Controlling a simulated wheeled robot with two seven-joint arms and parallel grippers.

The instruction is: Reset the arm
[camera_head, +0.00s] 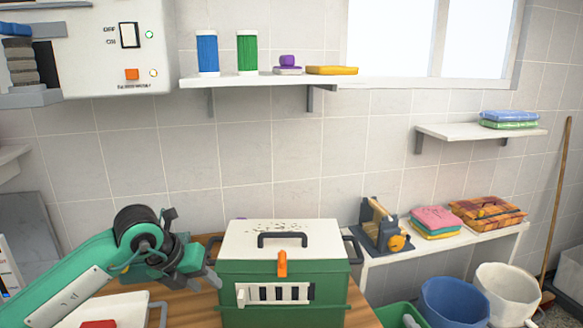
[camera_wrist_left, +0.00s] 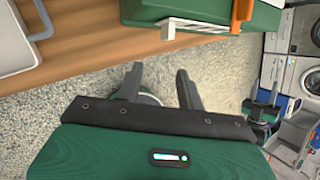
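My left arm comes in from the left in the head view. Its gripper (camera_head: 212,272) is beside the left side of the green box with a white lid (camera_head: 262,302). In the left wrist view the two dark fingers of my left gripper (camera_wrist_left: 160,82) stand apart, with only floor between them, so it is open and empty. The green box (camera_wrist_left: 200,12) shows at the top of that view, apart from the fingers. A dark gripper-like shape (camera_wrist_left: 264,108) at the right of the wrist view may be my right gripper; its fingers are too small to judge.
The box stands on a wooden table (camera_head: 185,308); a white tray (camera_head: 120,312) lies at its left. A low shelf with folded towels (camera_head: 436,220) and a blue bucket (camera_head: 453,302) are at the right. Bare floor (camera_wrist_left: 90,75) lies below the table edge.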

